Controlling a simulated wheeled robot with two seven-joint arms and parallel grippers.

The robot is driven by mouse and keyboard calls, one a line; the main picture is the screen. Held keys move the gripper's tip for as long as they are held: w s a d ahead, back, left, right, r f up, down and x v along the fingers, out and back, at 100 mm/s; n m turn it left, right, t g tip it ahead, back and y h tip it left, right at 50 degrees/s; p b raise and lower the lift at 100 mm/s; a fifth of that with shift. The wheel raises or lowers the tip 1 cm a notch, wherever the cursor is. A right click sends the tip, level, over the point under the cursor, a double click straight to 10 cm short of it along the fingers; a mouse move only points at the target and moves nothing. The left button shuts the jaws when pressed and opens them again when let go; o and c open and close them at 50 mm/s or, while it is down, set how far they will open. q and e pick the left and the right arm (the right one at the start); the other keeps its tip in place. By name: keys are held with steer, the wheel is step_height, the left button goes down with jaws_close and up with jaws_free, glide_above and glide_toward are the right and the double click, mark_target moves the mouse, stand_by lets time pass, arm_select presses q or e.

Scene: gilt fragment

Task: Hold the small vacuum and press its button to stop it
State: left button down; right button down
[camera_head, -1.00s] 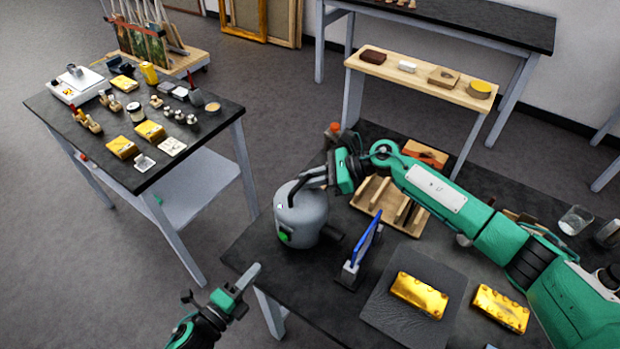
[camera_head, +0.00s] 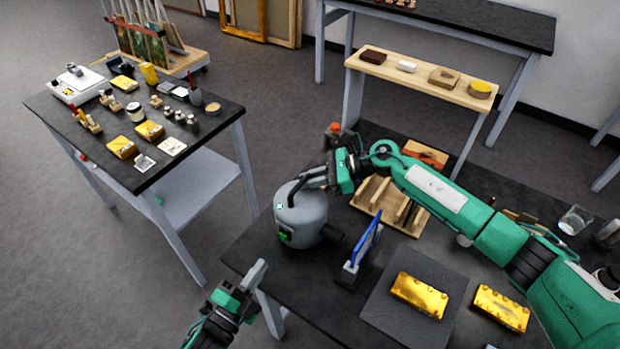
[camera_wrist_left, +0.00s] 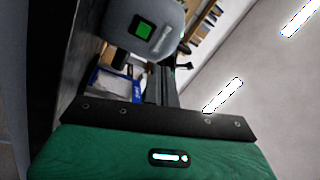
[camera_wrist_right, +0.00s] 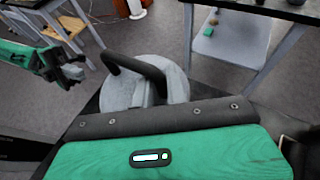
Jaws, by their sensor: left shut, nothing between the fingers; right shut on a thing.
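The small vacuum (camera_head: 303,221) is a grey canister with a dark handle, standing upright on the dark table near its left edge. Its green button (camera_head: 286,237) is on the side facing my left arm; it also shows in the left wrist view (camera_wrist_left: 144,30). My right gripper (camera_head: 328,176) is shut on the vacuum's handle; the handle shows as a dark arch in the right wrist view (camera_wrist_right: 136,68). My left gripper (camera_head: 259,268) is shut and empty, below and left of the button, apart from the vacuum and just off the table edge.
A blue panel on a stand (camera_head: 364,246) is right of the vacuum. A dark mat (camera_head: 383,316) bears a gilt block (camera_head: 419,295); another gilt block (camera_head: 500,308) lies beside it. A wooden rack (camera_head: 388,212) stands behind. The left worktable (camera_head: 190,153) holds many small items.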

mark_target(283, 236)
steer(key=shift+r, duration=0.1)
arm_select(q)
steer(key=shift+w+d+f+n+y, duration=0.65)
steer(key=shift+n+y, duration=1.6)
steer(key=shift+n, duration=3)
steer(key=shift+w+d+f+n+y, duration=0.15)
steer(key=shift+w+d+n+y, duration=1.15)
steer(key=shift+n, duration=4)
steer(key=shift+w+d+f+n+y, duration=0.1)
steer(key=shift+w+f+n+y, duration=0.3)
steer(key=shift+w+n+y, duration=2.4)
